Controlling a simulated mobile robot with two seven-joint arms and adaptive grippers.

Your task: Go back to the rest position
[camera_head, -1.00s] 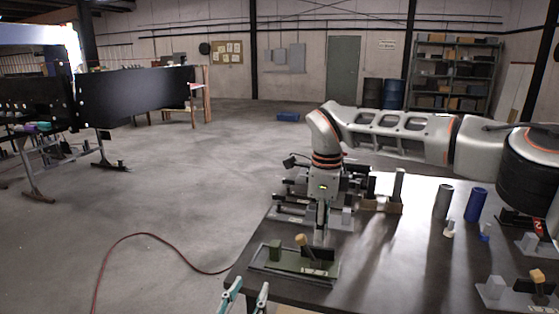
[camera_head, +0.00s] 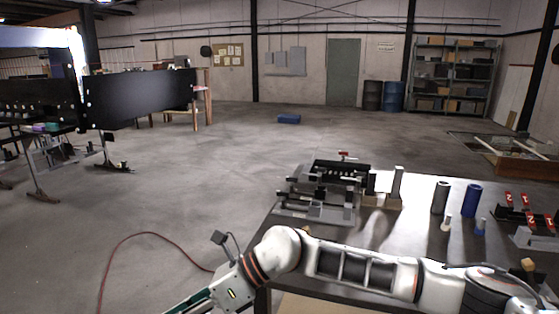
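My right arm comes in from the lower right and stretches left across the front of the table. Its wrist is at the lower left of the arm, and its gripper (camera_head: 192,304) points down and left, running out of the bottom edge. Only part of it shows, with teal on it, so its fingertips and whether it holds anything are hidden. My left gripper is not in view.
The dark table (camera_head: 415,246) carries a grey metal fixture (camera_head: 318,190), a grey cylinder (camera_head: 440,197), a blue cylinder (camera_head: 472,200) and red-marked clamps (camera_head: 532,220) at the right. A black conveyor (camera_head: 138,97) stands at the left. A red hose (camera_head: 113,262) crosses open floor.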

